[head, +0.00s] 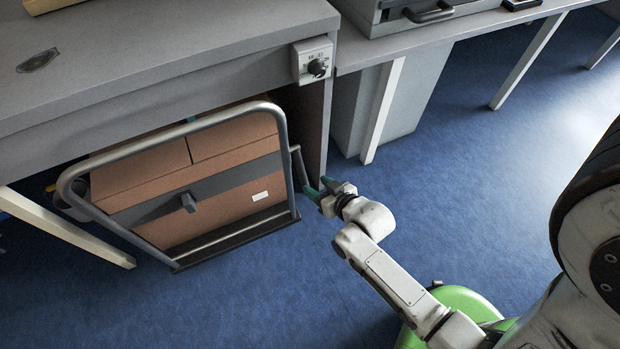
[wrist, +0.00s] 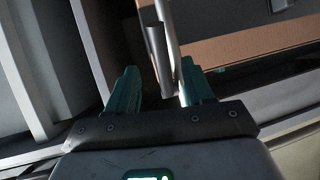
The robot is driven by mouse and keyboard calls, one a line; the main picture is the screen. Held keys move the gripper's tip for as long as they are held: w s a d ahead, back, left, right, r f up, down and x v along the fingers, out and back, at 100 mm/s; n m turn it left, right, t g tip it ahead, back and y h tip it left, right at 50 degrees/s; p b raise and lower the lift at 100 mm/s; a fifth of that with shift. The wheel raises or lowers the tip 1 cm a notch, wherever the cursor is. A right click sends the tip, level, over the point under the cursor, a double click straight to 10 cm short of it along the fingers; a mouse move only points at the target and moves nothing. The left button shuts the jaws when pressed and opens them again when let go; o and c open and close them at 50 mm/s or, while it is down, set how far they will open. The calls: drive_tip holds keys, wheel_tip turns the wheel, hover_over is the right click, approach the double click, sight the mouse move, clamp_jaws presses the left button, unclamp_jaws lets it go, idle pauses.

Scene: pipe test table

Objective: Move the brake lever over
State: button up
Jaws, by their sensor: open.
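The brake lever (head: 299,168) is a short dark grey bar on the right side of a trolley (head: 183,132), beside its tubular frame. In the wrist view the lever (wrist: 157,52) is a dark cylinder, its lower end lying between my two fingers. My gripper (head: 319,189) has green fingers and is close to the right of the lever in the head view. The fingers are apart in the wrist view (wrist: 158,84). I cannot tell whether either finger touches the lever.
Brown boxes (head: 228,151) stand on the trolley, under the grey table (head: 160,40). A control box with a knob (head: 315,64) is on the table's front edge. A white table leg (head: 384,112) stands right of my gripper. The blue floor (head: 270,290) in front is clear.

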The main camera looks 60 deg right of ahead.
drive_tip(key=v, duration=0.4)
idle(0.6)
drive_tip(key=s+a+r+n+g+y+p, duration=0.2)
drive_tip(key=s+a+r+g+p, duration=0.2)
drive_tip(key=r, duration=0.4)
drive_tip(key=s+a+r+n+g+y+p, duration=0.2)
drive_tip(key=a+r+g+p, duration=0.4)
drive_tip(key=r, duration=0.3)
drive_tip(key=shift+s+a+n+g+p, duration=0.3)
drive_tip(key=shift+s+n+p, duration=0.25)
drive_tip(key=shift+s, duration=0.45)
drive_tip(key=shift+r, duration=0.1)
